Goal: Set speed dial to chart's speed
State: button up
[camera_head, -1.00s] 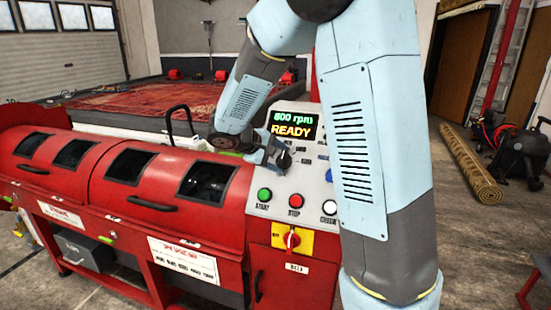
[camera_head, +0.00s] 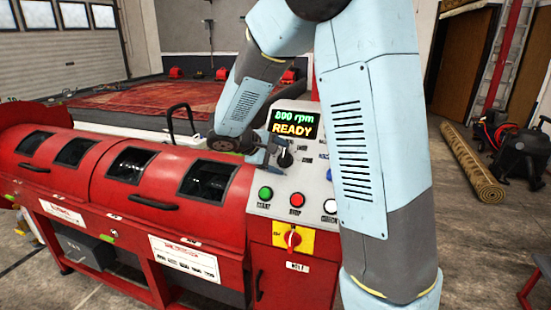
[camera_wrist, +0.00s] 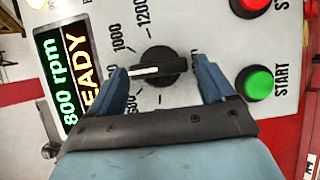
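The speed dial is a black knob with a white pointer (camera_wrist: 163,66) on a pale control panel; it also shows in the head view (camera_head: 284,159). In the wrist view its pointer faces left, just below the "1000" mark. My gripper (camera_wrist: 160,88) is open, with one blue finger on each side of the knob and visible gaps; in the head view it is at the dial (camera_head: 272,152). The display (camera_head: 294,123) reads "800 rpm READY". A white sign with a red heading (camera_head: 185,262) on the machine front may be the chart; its text is unreadable.
Green START (camera_head: 265,193), red STOP (camera_head: 297,200) and a white button (camera_head: 330,206) sit below the dial. A red switch on a yellow plate (camera_head: 292,239) is lower. The red machine's lid (camera_head: 105,185) extends left. A rolled rug (camera_head: 470,163) lies right.

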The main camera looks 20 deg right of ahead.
jog(key=shift+o, duration=0.4)
jog(key=v, duration=1.3)
jog(key=shift+a+r, duration=0.2)
jog(key=shift+a, duration=0.1)
jog(key=shift+s, duration=0.1)
jog(key=s+d+r+m+t+y, duration=0.1)
jog(key=s+d+m+y, duration=0.3)
jog(key=s, duration=0.8)
jog(key=s+d+r+m+y, duration=0.1)
jog(key=s+d+m+y, duration=0.3)
jog(key=s, duration=0.9)
jog(key=d+y, duration=0.2)
jog(key=d, duration=0.1)
jog(key=shift+t, duration=0.4)
jog(key=shift+c, duration=0.2)
